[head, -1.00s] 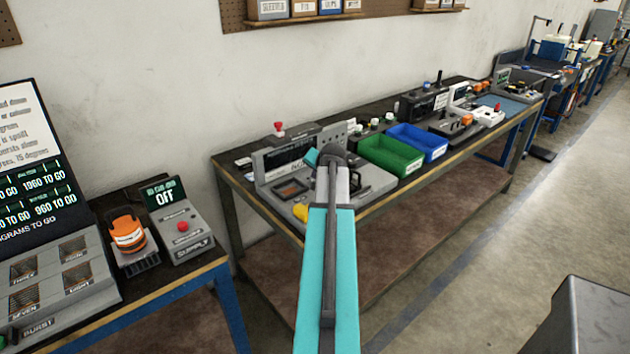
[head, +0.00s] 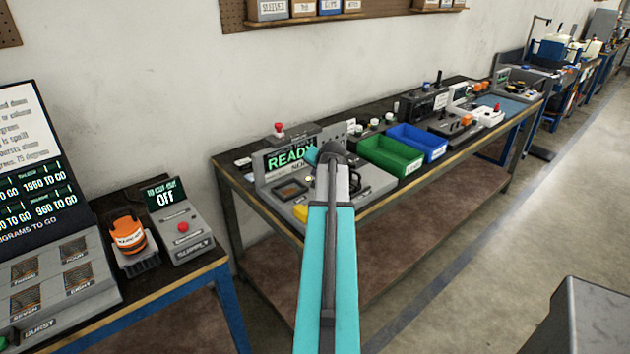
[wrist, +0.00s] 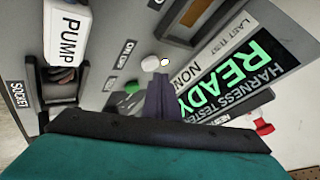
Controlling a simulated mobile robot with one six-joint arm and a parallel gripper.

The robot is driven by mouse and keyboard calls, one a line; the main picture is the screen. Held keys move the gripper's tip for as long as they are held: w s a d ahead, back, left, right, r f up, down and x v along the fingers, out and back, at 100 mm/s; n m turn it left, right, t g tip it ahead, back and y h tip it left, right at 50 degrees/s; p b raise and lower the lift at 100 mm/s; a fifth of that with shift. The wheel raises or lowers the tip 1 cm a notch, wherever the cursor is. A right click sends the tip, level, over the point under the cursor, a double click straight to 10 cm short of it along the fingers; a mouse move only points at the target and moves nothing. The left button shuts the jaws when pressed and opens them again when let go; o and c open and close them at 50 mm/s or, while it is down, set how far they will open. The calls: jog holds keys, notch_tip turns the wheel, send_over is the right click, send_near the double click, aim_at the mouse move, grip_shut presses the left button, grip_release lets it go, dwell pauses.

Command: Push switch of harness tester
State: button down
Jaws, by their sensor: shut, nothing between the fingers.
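The harness tester (head: 268,187) is a grey console on the workbench, its screen (head: 290,155) lit green with READY. In the wrist view the same screen (wrist: 235,72) is on the right. A pale round knob (wrist: 150,63) and a green button (wrist: 131,87) sit on its panel near small labels, one of which looks like OFF. My gripper (wrist: 162,84) is shut and empty, its dark fingers pointing at the panel, with the tips just below the knob in the picture. I cannot tell whether they touch. My arm hides the fingers in the head view.
A pump-labelled white part (wrist: 65,38) sits in a socket on the tester. A red button (wrist: 263,126) stands beyond the screen. Green (head: 391,156) and blue (head: 417,141) bins are to the right. A supply box (head: 180,228) stands on the left bench.

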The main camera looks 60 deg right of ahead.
jog(key=shift+r, duration=0.15)
jog(key=shift+r+p, duration=1.65)
jog(key=shift+r, duration=1.2)
